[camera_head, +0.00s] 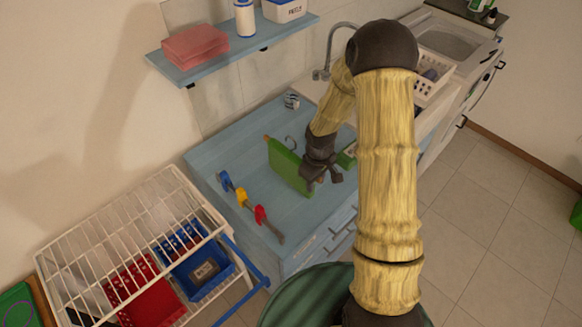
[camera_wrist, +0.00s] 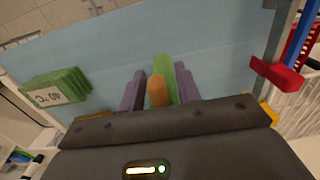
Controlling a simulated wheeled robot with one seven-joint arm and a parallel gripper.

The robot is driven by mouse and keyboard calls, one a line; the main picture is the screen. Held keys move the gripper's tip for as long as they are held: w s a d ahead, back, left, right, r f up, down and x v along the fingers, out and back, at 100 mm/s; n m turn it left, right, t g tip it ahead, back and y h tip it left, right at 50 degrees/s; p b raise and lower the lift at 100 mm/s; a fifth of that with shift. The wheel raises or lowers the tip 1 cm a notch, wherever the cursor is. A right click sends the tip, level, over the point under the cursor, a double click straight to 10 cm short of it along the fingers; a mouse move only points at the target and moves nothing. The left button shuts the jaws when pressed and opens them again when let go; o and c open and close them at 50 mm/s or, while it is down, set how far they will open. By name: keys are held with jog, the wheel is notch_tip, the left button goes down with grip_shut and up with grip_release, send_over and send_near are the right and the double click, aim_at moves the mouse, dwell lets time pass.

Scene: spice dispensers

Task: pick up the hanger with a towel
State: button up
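The hanger with a green towel (camera_head: 287,166) stands on the blue counter, its hook (camera_head: 291,142) pointing up and an orange-brown end showing at the left. My gripper (camera_head: 322,183) is at the towel's right end, pointing down, with its two fingers apart. In the wrist view, the green towel (camera_wrist: 164,66) and the hanger's orange-brown end (camera_wrist: 157,92) lie between my two fingers, one on each side. The fingers are very close to the towel; firm contact is not visible. My arm hides part of the counter behind the gripper.
A green block with a white label (camera_wrist: 55,92) lies on the counter beside my gripper. A rack with blue, yellow and red clips (camera_head: 243,199) is at the counter's left. A white wire rack (camera_head: 130,240) stands lower left. A blue shelf (camera_head: 235,47) hangs above.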

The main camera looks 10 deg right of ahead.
grip_shut()
jog(key=shift+r, duration=0.1)
notch_tip(320, 180, up, 10)
jog(key=shift+f+b, duration=0.1)
jog(key=shift+b, duration=0.8)
